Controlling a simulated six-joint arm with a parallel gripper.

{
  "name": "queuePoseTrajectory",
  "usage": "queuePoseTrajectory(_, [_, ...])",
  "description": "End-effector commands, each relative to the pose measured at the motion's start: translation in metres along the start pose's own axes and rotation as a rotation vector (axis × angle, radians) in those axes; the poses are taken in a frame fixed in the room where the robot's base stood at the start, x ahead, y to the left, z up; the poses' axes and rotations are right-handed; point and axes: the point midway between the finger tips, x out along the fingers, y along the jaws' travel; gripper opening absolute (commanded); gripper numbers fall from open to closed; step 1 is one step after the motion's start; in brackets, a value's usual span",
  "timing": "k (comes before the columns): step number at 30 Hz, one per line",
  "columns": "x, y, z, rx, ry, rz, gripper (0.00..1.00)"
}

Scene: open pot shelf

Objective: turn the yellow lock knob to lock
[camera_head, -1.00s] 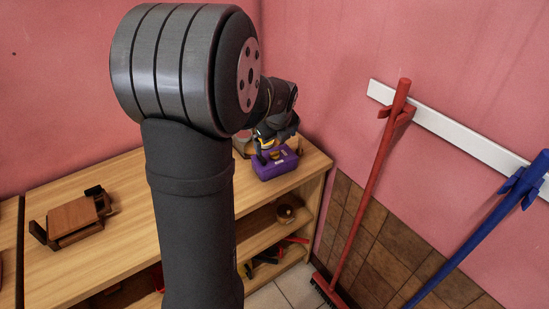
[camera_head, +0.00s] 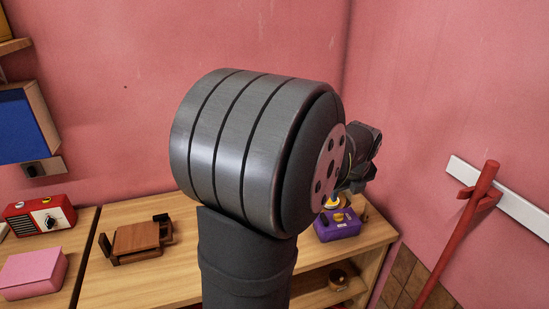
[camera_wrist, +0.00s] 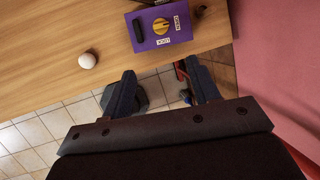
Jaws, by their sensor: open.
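The purple box (camera_head: 338,232) stands on the wooden shelf top, near its right end. On it, the yellow knob (camera_wrist: 161,26) shows at the top of the wrist view, with a ridge across its face. The knob also shows small in the head view (camera_head: 339,217). My gripper (camera_wrist: 160,76) is open and empty, its two fingers apart. It is raised above the box and does not touch the knob. My arm hides part of the shelf in the head view.
A white round thing (camera_wrist: 88,61) lies on the shelf left of the box in the wrist view. A brown wooden item (camera_head: 137,241), red radio-like box (camera_head: 40,216) and pink box (camera_head: 33,274) stand further left. A red broom handle (camera_head: 460,235) leans at right.

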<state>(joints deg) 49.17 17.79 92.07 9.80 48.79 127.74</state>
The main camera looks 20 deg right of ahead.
Motion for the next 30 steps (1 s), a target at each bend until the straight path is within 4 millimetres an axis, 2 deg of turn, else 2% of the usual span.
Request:
queuePoseTrajectory(5, [0.001,-0.001,0.002,-0.073,0.007,0.007,0.53])
queuePoseTrajectory(8, [0.001,-0.004,0.007,-0.218,0.019,0.02,0.53])
queuePoseTrajectory(19, [0.004,-0.015,0.029,-1.016,0.056,0.125,0.53])
queuePoseTrajectory(30, [0.006,-0.026,0.049,-1.813,0.022,0.27,0.53])
